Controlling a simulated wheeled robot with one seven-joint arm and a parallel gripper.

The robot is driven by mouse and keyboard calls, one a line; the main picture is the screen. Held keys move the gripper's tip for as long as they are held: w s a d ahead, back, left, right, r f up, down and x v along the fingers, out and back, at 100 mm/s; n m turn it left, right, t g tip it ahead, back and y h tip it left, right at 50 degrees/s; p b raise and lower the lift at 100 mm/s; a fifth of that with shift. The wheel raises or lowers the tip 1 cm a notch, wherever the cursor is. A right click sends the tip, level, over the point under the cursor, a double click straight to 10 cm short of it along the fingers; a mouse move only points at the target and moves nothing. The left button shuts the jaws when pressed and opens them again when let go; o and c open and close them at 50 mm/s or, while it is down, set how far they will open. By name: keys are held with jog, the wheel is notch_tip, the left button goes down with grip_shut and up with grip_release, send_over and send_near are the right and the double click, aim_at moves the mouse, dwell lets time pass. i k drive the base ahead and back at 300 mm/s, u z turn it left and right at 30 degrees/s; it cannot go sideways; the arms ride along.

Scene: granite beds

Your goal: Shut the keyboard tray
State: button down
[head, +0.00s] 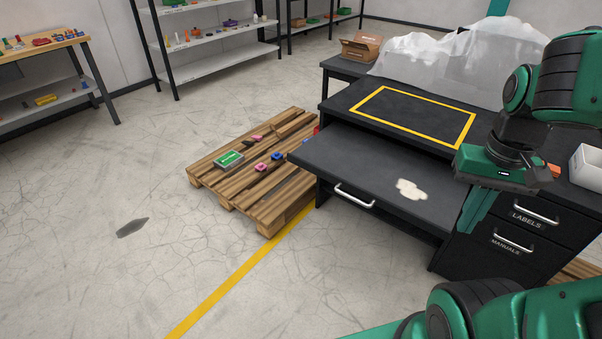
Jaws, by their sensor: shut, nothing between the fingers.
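The keyboard tray (345,165) is a dark flat board that sticks out from under the desk top, so it is open. A silver bar handle (354,197) is on its front edge, and a pale irregular patch (411,189) lies on its right part. The desk (408,112) is dark, with a yellow taped rectangle on top. My gripper (468,222) points down at the right end of the tray, in front of the drawers. Its fingers are shut with nothing between them. I cannot tell whether they touch the tray edge.
Two drawers marked LABELS (527,216) and MANUALS (512,243) are closed at the right. A wooden pallet (240,185) with small items stands left of the tray. A white bin (587,167) and plastic-covered goods (450,65) are on the desk. The floor in front is clear.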

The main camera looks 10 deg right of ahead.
aim_at(423, 191)
jog(key=i, duration=1)
